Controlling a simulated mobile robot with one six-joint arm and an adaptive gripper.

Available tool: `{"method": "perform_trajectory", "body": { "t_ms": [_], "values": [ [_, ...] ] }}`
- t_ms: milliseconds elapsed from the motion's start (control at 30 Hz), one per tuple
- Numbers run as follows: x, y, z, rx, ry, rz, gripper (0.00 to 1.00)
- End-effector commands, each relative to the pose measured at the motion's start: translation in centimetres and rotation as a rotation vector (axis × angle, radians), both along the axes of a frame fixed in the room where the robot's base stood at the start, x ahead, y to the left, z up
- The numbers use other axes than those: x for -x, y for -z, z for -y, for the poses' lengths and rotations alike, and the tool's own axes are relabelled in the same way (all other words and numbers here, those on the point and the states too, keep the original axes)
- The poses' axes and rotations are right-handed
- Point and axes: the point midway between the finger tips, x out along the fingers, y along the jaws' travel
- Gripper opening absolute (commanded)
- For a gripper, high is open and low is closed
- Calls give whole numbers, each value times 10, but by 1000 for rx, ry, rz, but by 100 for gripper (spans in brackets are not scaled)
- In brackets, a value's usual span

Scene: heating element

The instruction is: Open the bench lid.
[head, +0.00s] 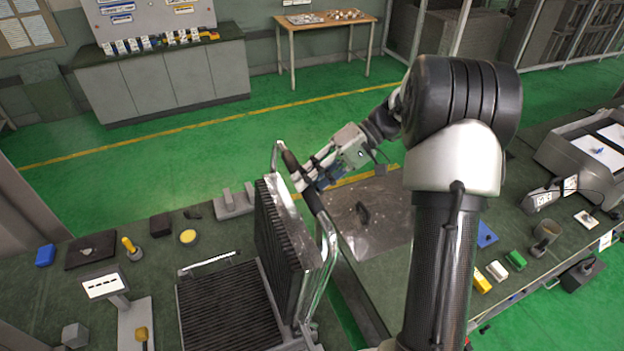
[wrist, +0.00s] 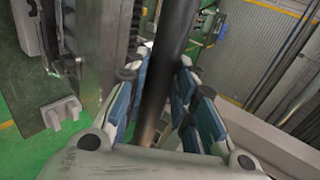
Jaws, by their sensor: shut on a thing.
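The bench lid (head: 278,240) is a dark ribbed plate in a metal frame. It stands raised, close to upright, at the right side of the ribbed lower bed (head: 222,308) in the head view. A dark handle bar (head: 291,160) on metal tube arms runs along the lid's right side. My gripper (head: 313,182) is shut around this bar. In the wrist view the dark bar (wrist: 170,65) passes between the blue-padded fingers of my gripper (wrist: 170,95). Part of the bar is hidden behind the fingers.
A worn metal plate (head: 372,215) lies on the bench right of the lid. Yellow (head: 481,281), white and green blocks lie further right. A yellow-handled tool (head: 131,248) and a small display stand (head: 103,286) are left of the bed. Green floor lies behind.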

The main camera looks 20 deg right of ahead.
Motion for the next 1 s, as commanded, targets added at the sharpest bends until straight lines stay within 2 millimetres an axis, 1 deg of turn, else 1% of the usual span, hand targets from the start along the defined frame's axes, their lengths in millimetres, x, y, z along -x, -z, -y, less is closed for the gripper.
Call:
{"method": "perform_trajectory", "body": {
  "t_ms": [33,167,200,467,833,933,1000],
  "values": [
    [3,12,1,13,-5,-14,0],
    [3,12,1,13,-5,-16,0],
    [3,12,1,13,-5,-16,26],
    [2,10,1,13,-3,-13,44],
    [1,5,4,12,-2,-8,45],
    [1,0,13,12,0,-7,45],
    [1,-7,23,13,1,-7,45]
  ]
}}
